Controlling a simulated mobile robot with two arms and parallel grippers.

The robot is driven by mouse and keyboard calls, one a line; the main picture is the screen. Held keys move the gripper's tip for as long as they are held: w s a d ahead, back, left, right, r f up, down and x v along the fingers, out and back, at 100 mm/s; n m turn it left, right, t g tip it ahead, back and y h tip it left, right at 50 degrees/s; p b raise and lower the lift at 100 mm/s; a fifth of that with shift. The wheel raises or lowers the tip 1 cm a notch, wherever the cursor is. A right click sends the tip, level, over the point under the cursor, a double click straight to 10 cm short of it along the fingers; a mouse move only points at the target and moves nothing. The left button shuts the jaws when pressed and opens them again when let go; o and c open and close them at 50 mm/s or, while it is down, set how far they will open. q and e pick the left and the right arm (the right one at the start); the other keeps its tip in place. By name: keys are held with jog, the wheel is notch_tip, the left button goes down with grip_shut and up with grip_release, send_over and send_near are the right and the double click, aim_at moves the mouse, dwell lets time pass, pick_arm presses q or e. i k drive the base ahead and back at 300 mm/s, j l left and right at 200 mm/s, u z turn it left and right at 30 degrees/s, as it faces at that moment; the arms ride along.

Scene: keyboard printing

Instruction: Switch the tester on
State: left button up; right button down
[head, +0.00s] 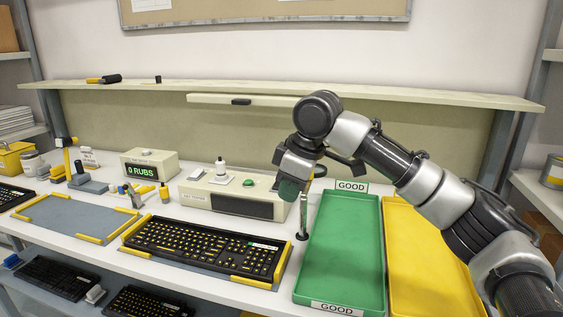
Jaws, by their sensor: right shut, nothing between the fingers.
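A long cream box (194,199) stands at the back middle of the bench and looks like the tester. My right gripper (290,189) comes in from the right and points down by the long box's right end. It is shut and empty, and hides part of that end. I cannot tell whether it touches the box. My left gripper is not in view.
A black keyboard (205,243) lies in front of the long box, between yellow corner guides. A green GOOD tray (341,250) and a yellow tray (420,250) stand to the right. A slim post (303,218) stands beside the green tray. A grey mat (75,224) at left is bare.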

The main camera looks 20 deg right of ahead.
aim_at(276, 185)
jog(key=i+l, duration=0.25)
jog(key=i, duration=0.3)
jog(key=i+l, duration=0.3)
jog(key=i, duration=0.2)
